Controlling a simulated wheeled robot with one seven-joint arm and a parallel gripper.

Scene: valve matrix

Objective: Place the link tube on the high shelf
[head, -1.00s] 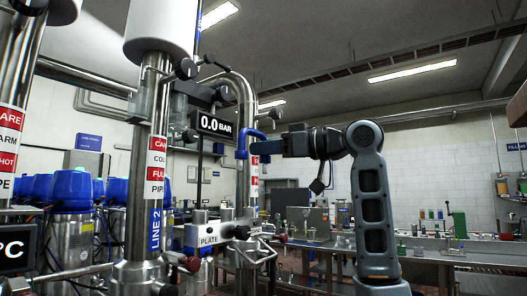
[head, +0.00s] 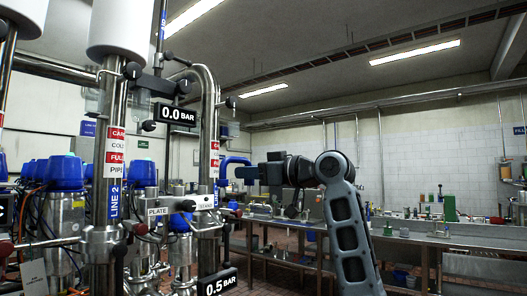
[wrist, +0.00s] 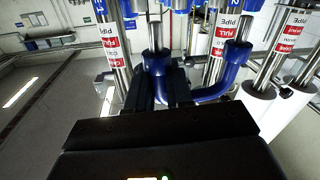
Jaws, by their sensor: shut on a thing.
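The link tube is a blue bent tube (head: 234,163), seen just right of a steel pipe in the head view. It also shows as a blue U shape in the wrist view (wrist: 208,93). My gripper (head: 243,172) is shut on the tube and holds it up in the air; in the wrist view its dark fingers (wrist: 158,92) close on one side of the bend. The fingers hide part of the tube. I cannot make out a high shelf in either view.
Steel pipes with red and white labels (head: 114,150) stand at the left, with a 0.0 BAR display (head: 177,114) and a 0.5 BAR display (head: 220,283). A long metal bench (head: 400,246) with bottles runs along the right. Open air lies above the bench.

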